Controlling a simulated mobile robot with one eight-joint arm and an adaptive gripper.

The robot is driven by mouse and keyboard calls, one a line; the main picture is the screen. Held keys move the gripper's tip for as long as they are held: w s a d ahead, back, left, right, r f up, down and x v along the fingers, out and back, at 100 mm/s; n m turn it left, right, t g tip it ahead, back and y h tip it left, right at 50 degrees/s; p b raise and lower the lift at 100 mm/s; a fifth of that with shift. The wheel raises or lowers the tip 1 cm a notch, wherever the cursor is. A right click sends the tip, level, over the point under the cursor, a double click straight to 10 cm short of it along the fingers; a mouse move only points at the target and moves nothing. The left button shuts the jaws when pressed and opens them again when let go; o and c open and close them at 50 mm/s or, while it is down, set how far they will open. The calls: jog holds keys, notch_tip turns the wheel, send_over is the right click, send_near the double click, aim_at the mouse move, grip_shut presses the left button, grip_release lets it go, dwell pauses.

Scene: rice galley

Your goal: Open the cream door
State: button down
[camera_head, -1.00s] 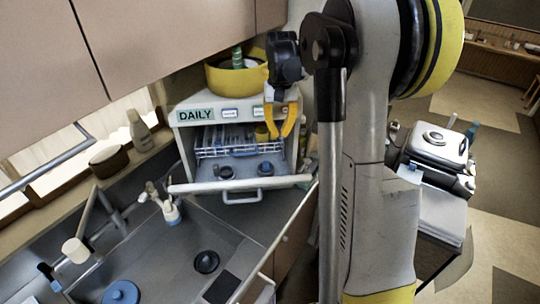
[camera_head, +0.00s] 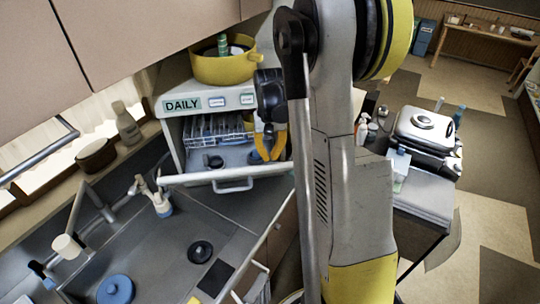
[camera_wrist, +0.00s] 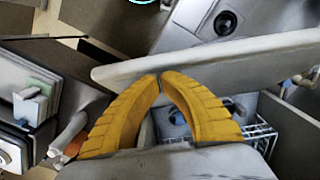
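The cream door (camera_head: 200,178) of the white cabinet marked DAILY (camera_head: 170,107) stands out from the cabinet front, with a bar handle (camera_head: 233,186) on its outer face. The opening behind it shows a grey interior and a rack (camera_head: 215,130). My gripper (camera_head: 268,159) has yellow fingers and is over the right part of this opening, behind the door's edge in the head view. In the wrist view the fingertips (camera_wrist: 161,76) meet with nothing seen between them. The pale door edge (camera_wrist: 225,55) runs just beyond them; I cannot tell whether they touch it.
A yellow pot (camera_head: 222,69) stands on the cabinet. A sink counter with a blue round lid (camera_head: 115,290) is at lower left. A side table with a silver appliance (camera_head: 424,130) stands at right. Open floor (camera_head: 500,205) lies beyond it.

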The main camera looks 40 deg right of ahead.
jog(key=shift+s+f, duration=0.1)
jog(key=s+a+f+t+h+b, duration=0.1)
jog(key=s+a+f+t+b, duration=0.1)
jog(key=s+f+b, duration=0.3)
jog(key=s+a+f+t+h+b, duration=0.1)
jog(key=s+a+f+b, duration=0.3)
jog(key=f+b, duration=1)
jog(key=shift+s+f+t+b, duration=0.3)
jog(key=shift+s+f+t, duration=0.1)
jog(key=shift+s+f, duration=0.4)
jog(key=shift+w, duration=0.15)
